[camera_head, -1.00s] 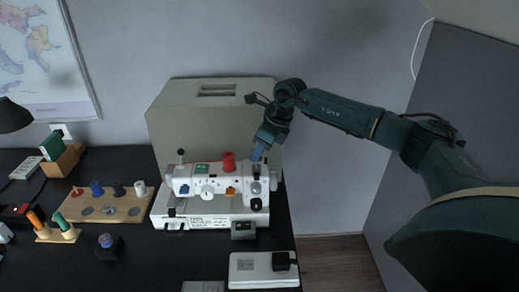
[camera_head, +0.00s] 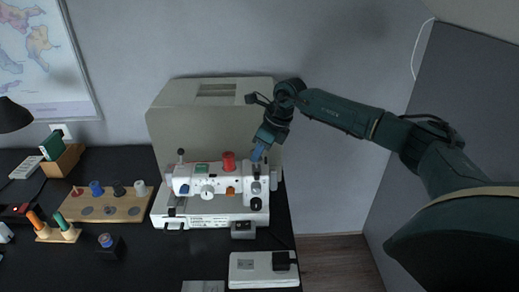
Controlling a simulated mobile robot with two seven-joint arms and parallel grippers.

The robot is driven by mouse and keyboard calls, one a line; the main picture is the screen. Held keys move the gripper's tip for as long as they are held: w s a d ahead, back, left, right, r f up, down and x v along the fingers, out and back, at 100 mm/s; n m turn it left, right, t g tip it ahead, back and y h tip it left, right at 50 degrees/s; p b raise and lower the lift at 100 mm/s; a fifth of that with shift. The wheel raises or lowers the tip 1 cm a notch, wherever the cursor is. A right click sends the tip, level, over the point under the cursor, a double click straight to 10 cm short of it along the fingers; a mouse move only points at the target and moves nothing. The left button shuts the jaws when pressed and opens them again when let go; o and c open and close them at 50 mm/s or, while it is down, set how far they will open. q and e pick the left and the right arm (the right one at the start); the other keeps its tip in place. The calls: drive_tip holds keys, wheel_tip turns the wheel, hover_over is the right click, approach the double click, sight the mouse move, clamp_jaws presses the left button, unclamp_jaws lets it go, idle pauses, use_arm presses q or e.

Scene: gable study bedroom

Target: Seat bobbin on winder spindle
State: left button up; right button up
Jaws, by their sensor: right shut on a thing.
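The white sewing machine (camera_head: 215,190) stands on the black desk in front of a beige case. My right gripper (camera_head: 258,153) reaches in from the right and points down at the right end of the machine's top. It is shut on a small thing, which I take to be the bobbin. The fingers and the small scale hide most of it. The winder spindle cannot be made out separately under the fingertips, and I cannot tell whether the bobbin is on it. A red thread spool (camera_head: 228,162) stands on the machine to the left of the gripper. My left gripper is not in view.
A wooden rack (camera_head: 103,214) with several spools stands left of the machine. A dark block (camera_head: 109,252) with a blue-topped spool is in front of it. A white foot-pedal-like box (camera_head: 263,271) lies at the front right. The beige case (camera_head: 210,119) stands close behind the gripper.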

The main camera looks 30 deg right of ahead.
sight(259, 160)
drive_tip(key=shift+f+b, duration=0.55)
drive_tip(key=shift+f, duration=0.4)
drive_tip(key=shift+f+b, duration=0.5)
drive_tip(key=shift+f, duration=0.2)
drive_tip(key=o, duration=0.8)
drive_tip(key=shift+c, duration=0.2)
drive_tip(key=shift+o, duration=1.3)
